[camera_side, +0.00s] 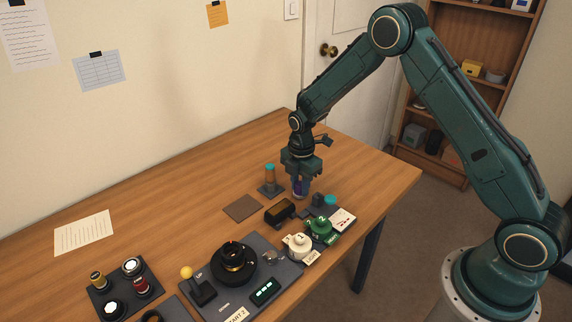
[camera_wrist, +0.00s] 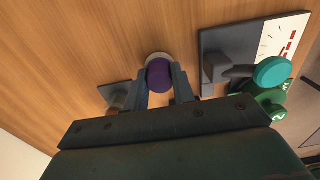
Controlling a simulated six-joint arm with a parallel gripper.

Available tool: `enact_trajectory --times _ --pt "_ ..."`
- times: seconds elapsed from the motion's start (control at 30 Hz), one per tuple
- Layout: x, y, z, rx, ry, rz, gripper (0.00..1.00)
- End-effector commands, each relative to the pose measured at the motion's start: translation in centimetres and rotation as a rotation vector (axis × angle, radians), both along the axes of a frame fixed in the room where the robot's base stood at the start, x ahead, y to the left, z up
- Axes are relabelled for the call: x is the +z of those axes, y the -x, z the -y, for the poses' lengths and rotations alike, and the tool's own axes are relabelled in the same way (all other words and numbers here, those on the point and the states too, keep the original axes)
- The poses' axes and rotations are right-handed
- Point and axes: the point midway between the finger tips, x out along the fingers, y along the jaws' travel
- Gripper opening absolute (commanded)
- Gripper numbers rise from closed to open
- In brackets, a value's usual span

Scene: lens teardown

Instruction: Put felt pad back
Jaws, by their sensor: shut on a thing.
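My gripper (camera_wrist: 159,88) is shut on an upright, round purple piece with a pale grey end (camera_wrist: 159,74), seemingly the felt pad. In the side view my gripper (camera_side: 300,190) points straight down, low over the table behind the black block. The fingers hide most of the purple piece there. I cannot tell whether its lower end touches the table. A dark plate with a grey block (camera_wrist: 215,67) lies to the right of the purple piece in the wrist view. A flat brown square (camera_side: 243,208) lies on the table left of my gripper.
A stand with an orange, blue-topped cylinder (camera_side: 270,178) is close on the left. A black block (camera_side: 280,210), a teal disc (camera_side: 331,200), a green piece (camera_side: 321,231) and a white knob (camera_side: 299,246) crowd the front. The table behind is clear.

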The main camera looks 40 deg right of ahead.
Motion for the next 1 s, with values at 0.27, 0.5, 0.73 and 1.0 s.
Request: enact_trajectory --times 0.27,0.5,0.73,1.0 --pt "-0.2 0.0 0.0 0.0 0.0 0.0 0.04" --pt "-0.3 0.0 0.0 0.0 0.0 0.0 0.47" --pt "-0.2 0.0 0.0 0.0 0.0 0.0 0.47" --pt "1.1 0.0 0.0 0.0 0.0 0.001 0.47"
